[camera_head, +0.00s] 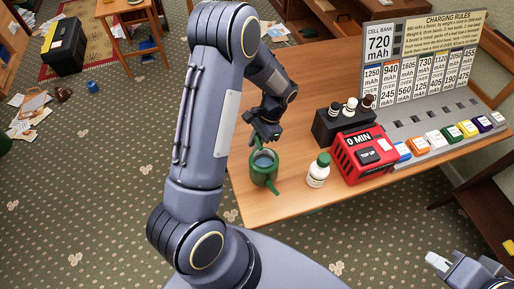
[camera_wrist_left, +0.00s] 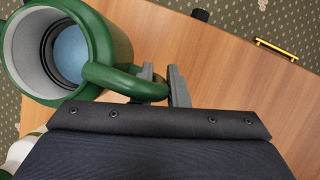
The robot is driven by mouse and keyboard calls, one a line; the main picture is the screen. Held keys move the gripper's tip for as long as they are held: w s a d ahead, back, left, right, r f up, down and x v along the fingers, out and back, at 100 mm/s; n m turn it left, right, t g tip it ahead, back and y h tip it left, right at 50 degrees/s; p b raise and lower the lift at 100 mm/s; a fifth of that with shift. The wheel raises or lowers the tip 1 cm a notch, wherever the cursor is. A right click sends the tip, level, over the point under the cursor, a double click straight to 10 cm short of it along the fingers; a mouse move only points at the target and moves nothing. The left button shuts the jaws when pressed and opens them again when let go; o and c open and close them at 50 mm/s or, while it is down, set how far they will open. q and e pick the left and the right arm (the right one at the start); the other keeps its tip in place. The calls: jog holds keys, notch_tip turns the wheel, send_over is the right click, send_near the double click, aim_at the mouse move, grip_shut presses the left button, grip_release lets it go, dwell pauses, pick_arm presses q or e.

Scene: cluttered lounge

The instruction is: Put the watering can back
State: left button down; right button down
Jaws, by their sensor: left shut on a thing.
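The green watering can (camera_head: 264,170) is upright at the left end of the wooden table, its open top showing a bluish inside. In the left wrist view the can (camera_wrist_left: 108,45) is at upper left, with its green loop handle (camera_wrist_left: 115,80) reaching between my fingers. My left gripper (camera_wrist_left: 163,85) is shut on that handle; in the head view the gripper (camera_head: 264,134) is just behind the can. I cannot tell whether the can's base touches the table. My right gripper (camera_head: 438,262) is at the lower right, away from the table; its opening is unclear.
A white bottle (camera_head: 318,172) stands close to the can's right. Beyond it are a red "0 MIN" box (camera_head: 366,155), a black holder (camera_head: 335,128) with small bottles, and a grey rack (camera_head: 425,148) with colored blocks. The table (camera_head: 245,195) is bare around its near-left edge.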

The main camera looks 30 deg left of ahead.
pick_arm(q)
jog(key=shift+f, duration=1.75)
jog(key=c, duration=1.4)
grip_release()
jog(key=shift+f, duration=0.1)
jog(key=shift+c, duration=0.2)
